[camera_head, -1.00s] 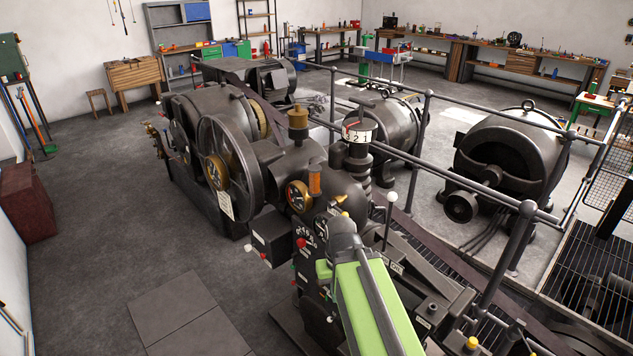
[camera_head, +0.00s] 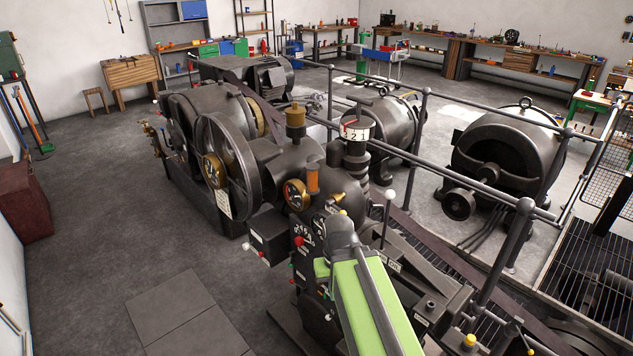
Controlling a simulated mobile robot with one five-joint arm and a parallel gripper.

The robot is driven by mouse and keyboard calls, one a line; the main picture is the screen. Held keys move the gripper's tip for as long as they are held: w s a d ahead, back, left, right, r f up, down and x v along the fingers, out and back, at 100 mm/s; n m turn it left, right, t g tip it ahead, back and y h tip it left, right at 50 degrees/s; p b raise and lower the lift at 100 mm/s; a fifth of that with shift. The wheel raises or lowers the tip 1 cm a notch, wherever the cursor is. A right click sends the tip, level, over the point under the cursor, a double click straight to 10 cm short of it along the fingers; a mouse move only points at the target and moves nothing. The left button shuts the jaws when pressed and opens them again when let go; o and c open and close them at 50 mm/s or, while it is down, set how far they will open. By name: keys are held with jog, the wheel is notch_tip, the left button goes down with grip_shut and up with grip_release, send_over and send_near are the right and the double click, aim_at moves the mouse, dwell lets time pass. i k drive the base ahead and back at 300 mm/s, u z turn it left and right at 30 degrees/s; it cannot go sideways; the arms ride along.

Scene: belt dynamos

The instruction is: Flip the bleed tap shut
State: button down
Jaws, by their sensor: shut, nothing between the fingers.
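A small brass tap-like fitting (camera_head: 336,198) sticks out of the dark machine's (camera_head: 318,157) upper body, right of a brass-rimmed gauge (camera_head: 296,195). It may be the bleed tap, but its lever position is too small to tell. My green arm (camera_head: 372,305) reaches up from the bottom, its dark rounded joint (camera_head: 342,230) just below that fitting in the picture. My gripper is hidden behind the arm, so its distance from the tap cannot be told.
A red knob (camera_head: 299,241) and a black box (camera_head: 268,236) sit left of my arm. A white-knobbed lever (camera_head: 389,196) stands to the right. A handrail (camera_head: 470,182) runs behind. Open floor (camera_head: 110,240) lies at the left.

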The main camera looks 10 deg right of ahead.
aim_at(330, 203)
jog(key=u, duration=0.4)
jog(key=k, duration=1.35)
jog(key=u, duration=0.85)
jog(key=i, duration=1.8)
jog(key=z, duration=0.7)
